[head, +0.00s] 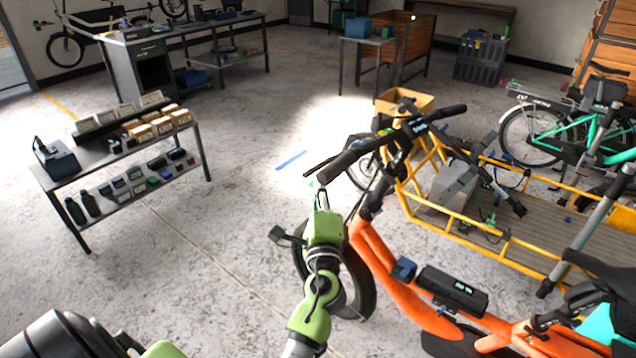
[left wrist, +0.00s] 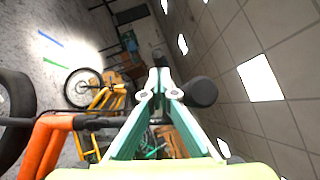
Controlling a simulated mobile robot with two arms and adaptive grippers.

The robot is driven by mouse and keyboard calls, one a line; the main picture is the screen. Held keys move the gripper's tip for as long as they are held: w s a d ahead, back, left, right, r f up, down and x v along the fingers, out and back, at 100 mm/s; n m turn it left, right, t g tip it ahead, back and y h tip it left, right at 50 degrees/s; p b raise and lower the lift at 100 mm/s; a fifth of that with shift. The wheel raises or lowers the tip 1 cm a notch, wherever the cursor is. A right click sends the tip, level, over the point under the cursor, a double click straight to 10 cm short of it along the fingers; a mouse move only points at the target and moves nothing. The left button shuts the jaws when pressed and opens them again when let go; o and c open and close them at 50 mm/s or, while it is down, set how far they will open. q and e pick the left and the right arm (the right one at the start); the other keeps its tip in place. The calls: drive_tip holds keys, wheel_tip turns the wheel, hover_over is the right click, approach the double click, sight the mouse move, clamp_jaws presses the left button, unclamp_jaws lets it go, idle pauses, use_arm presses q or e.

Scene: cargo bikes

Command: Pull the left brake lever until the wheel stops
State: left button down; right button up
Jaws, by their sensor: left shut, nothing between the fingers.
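The orange bike (head: 372,245) stands in front of me, and its dark handlebar (head: 385,140) runs across the middle of the head view. The left brake lever (head: 316,167) is a thin dark bar beside the left grip (head: 343,164). My left gripper (head: 321,190) is shut and empty, just below the lever and grip; whether it touches the lever I cannot tell. In the left wrist view its fingers (left wrist: 163,82) are closed together beside the black grip end (left wrist: 201,92). The front wheel (head: 362,285) is partly hidden by my left arm; its motion cannot be judged. My right gripper is not in view.
A yellow cargo bike (head: 440,205) stands close behind the handlebar on the right, with a teal bike (head: 548,135) beyond. A low shelf (head: 110,160) with boxes and bottles stands at left. The floor between shelf and orange bike is clear.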

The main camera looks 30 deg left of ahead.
use_arm(q)
drive_tip(key=a+t+h+b, duration=0.1)
drive_tip(key=a+f+m+t+h+b, duration=0.1)
drive_tip(key=b, duration=0.1)
drive_tip(key=a+h+b, duration=0.1)
drive_tip(key=shift+w+a+f+m+t+b, duration=0.2)
drive_tip(key=shift+w+f+m+t+b, duration=0.1)
drive_tip(key=shift+w+m+t, duration=0.1)
drive_tip(key=shift+a+r, duration=0.1)
idle(1.6)
drive_tip(key=shift+s, duration=0.1)
idle(0.3)
drive_tip(key=v, duration=1.2)
drive_tip(key=shift+h, duration=0.4)
